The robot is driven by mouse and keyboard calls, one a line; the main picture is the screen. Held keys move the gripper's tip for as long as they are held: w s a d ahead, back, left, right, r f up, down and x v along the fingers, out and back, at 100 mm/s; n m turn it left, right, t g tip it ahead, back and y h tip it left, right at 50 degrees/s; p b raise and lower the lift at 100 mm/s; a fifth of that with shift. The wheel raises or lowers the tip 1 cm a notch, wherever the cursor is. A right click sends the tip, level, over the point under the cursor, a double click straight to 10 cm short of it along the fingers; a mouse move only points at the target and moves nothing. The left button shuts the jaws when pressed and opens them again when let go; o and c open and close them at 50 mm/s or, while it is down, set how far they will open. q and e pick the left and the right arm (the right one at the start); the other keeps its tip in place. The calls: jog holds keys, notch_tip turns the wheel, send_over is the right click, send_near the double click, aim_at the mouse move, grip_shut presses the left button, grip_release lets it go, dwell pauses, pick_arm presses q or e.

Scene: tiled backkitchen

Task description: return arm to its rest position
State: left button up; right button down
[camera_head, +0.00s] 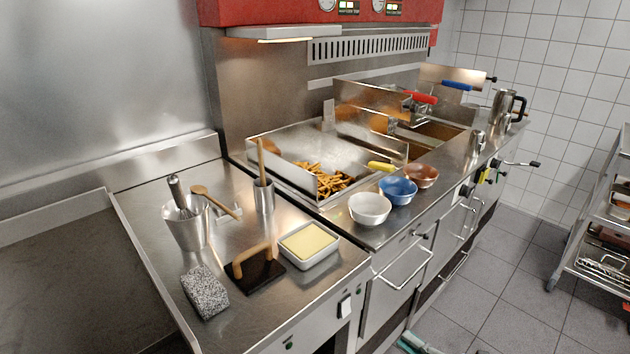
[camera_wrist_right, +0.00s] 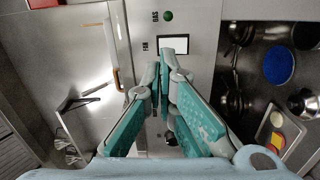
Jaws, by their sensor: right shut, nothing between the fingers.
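My right gripper (camera_wrist_right: 164,62) fills the middle of the right wrist view, its teal fingers drawn together at the tips with nothing between them. In the head view only a small teal part of my right gripper (camera_head: 414,343) shows at the bottom edge, low over the floor in front of the fryer counter. It is apart from everything on the counter top. The rest of the right arm is outside the head view. My left gripper is in neither view.
The steel counter holds a fries tray (camera_head: 283,186), white bowl (camera_head: 369,209), blue bowl (camera_head: 398,191), butter dish (camera_head: 309,245), black press (camera_head: 255,271) and stone block (camera_head: 205,291). Door handles (camera_head: 402,270) stick out in front. A wheeled rack (camera_head: 590,240) stands right; tiled floor (camera_head: 520,290) between is clear.

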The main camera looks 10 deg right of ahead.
jog(key=d+f+m+h, duration=0.6)
jog(key=d+f+m, duration=0.1)
jog(key=d, duration=0.1)
jog(key=s+d+f+m+g+h+p, duration=0.1)
jog(key=s+d+f+m+g+h, duration=0.2)
jog(key=f, duration=0.5)
jog(key=s+d+f+m+g+h, duration=0.2)
jog(key=s+d+f+m, duration=0.2)
jog(key=s+f+m, duration=0.25)
jog(key=s+a+f+m+g+p, duration=0.1)
jog(key=s+a+f+m+g, duration=0.15)
jog(key=s+f, duration=0.4)
jog(key=s+a+f+m+g, duration=0.1)
jog(key=s+f+m+g, duration=0.15)
jog(key=s+f, duration=0.4)
jog(key=s+a+f+m+g+p, duration=0.1)
jog(key=s+a+f+m+g, duration=0.1)
jog(key=s+a, duration=0.9)
jog(key=shift+s+g+y+p, duration=0.4)
jog(key=shift+s+g, duration=0.5)
jog(key=shift+s, duration=0.25)
jog(key=shift+a+f, duration=0.1)
